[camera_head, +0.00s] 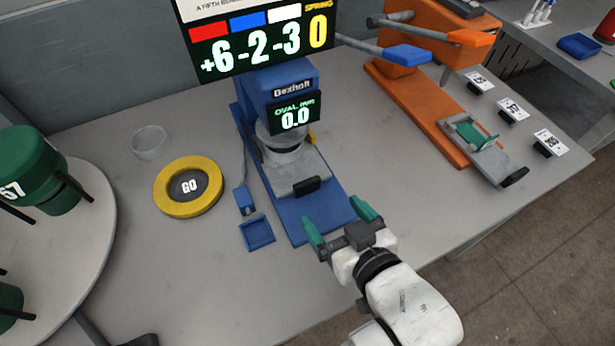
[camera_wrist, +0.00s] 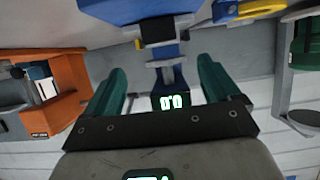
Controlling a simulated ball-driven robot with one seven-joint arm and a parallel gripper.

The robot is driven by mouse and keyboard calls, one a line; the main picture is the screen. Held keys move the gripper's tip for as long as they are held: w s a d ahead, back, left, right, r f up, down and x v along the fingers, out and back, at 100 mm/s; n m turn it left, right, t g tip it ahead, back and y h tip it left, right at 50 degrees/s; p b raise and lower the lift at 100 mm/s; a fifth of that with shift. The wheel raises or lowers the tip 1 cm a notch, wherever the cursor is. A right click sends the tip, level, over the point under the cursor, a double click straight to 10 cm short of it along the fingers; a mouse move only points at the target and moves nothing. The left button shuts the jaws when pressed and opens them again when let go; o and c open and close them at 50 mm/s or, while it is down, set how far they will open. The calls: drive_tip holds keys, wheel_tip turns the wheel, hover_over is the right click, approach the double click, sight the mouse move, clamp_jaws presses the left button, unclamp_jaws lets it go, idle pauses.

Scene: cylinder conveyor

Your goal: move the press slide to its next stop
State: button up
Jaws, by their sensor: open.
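The orange press (camera_head: 430,120) stands right of centre in the head view; it also shows at the left of the wrist view (camera_wrist: 68,75). A grey slide (camera_head: 497,165) with a dark end knob (camera_head: 514,177) lies at the near end of its orange bed. A green piece (camera_head: 472,134) sits on the slide. My gripper (camera_head: 339,219) is open and empty, with green fingers, near the front end of the blue gauge base (camera_head: 290,215) and well left of the slide. In the wrist view my gripper (camera_wrist: 160,78) spreads its fingers with nothing held between them.
The blue gauge (camera_head: 278,85) reads 0.0. Several small code cards (camera_head: 512,110) line the bed's right side. The press levers with blue (camera_head: 405,54) and orange (camera_head: 470,38) ends reach over the table.

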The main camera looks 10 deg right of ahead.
sight(309, 184)
drive_tip(key=x, duration=1)
drive_tip(key=shift+f, duration=0.1)
drive_tip(key=c, duration=1.5)
drive_tip(key=shift+s, duration=0.1)
